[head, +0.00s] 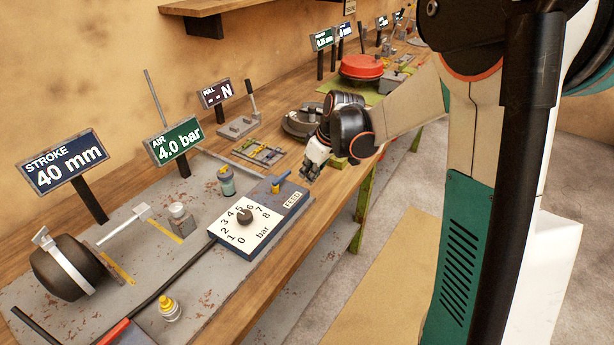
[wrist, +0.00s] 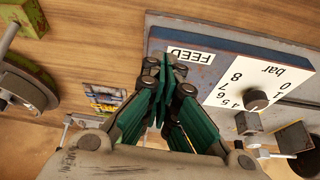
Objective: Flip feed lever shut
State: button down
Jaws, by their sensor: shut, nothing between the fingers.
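The feed lever (head: 277,184) is a small blue handle on a yellow base. It stands on the grey-blue box beside the FEED label (head: 293,200), its handle slanting up to the right in the head view. The FEED label also shows in the wrist view (wrist: 189,55). The lever cannot be made out in the wrist view, where my fingers cover part of the box. My gripper (head: 309,177) is shut and empty, just to the right of the lever and apart from it in the head view. Its green-padded fingers meet in the wrist view (wrist: 166,66).
The box carries a white bar dial (head: 245,228) with a dark knob. A blue-grey canister (head: 226,182) stands behind it. The AIR sign (head: 178,142) reads 4.0 bar and the STROKE sign (head: 65,163) 40 mm. A round grey part (head: 298,124) lies behind my gripper.

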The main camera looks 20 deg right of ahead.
jog(key=p+v, duration=0.1)
jog(key=v, duration=0.6)
jog(key=shift+d+p, duration=0.2)
jog(key=shift+p, duration=0.2)
jog(key=shift+f, duration=0.1)
